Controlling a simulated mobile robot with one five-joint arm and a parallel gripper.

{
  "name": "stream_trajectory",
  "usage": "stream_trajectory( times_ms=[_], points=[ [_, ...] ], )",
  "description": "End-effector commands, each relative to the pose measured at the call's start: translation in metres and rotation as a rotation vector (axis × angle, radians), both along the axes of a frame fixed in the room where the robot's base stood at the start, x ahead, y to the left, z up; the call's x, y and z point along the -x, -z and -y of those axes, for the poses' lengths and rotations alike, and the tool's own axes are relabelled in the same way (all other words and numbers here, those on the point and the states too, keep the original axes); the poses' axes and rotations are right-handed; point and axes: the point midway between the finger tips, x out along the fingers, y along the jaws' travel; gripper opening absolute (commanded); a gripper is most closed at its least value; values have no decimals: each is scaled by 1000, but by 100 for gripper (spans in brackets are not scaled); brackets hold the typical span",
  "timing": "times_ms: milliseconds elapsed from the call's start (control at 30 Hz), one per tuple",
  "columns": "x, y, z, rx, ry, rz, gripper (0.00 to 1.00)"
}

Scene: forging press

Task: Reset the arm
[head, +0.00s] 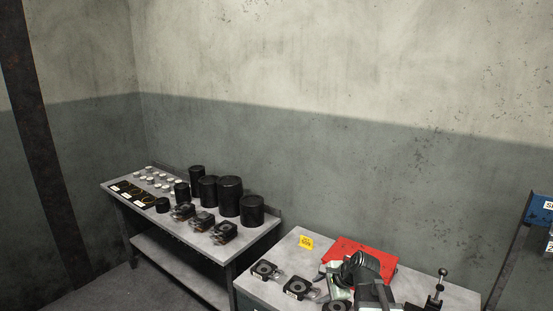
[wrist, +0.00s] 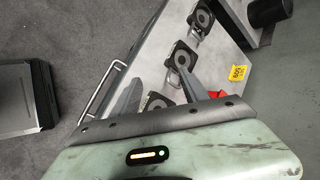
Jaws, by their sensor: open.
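My gripper (wrist: 161,90) shows in the wrist view with its two grey fingers apart and nothing between them that I can see held. It is over the near edge of a grey workbench (wrist: 150,60). Black square parts with round centres lie on the bench near the fingers: one (wrist: 201,17) farther off, one (wrist: 181,56) by the right finger, and another (wrist: 155,102) partly hidden by my gripper's body. In the head view my arm (head: 362,277) is folded over the same bench (head: 288,252); the fingers cannot be made out there.
A second bench (head: 262,232) at left holds black cylinders (head: 229,195) and small parts. A blue bin (head: 540,208) is at right. A dark box (wrist: 43,93) stands left in the wrist view, beside open floor.

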Motion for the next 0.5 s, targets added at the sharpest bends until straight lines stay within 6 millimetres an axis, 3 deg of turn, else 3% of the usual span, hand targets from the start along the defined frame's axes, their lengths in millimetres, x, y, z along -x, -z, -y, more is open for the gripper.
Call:
stream_trajectory(
  times_ms=[33,133,300,400,500],
  points=[
    [19,19,-25,87,-137,-10,53],
    [62,45,-46,308,-472,-38,53],
    [114,57,-7,570,-920,-119,53],
    [131,58,9,638,-1129,-154,53],
    [139,59,13,653,-1268,-152,53]
  ],
)
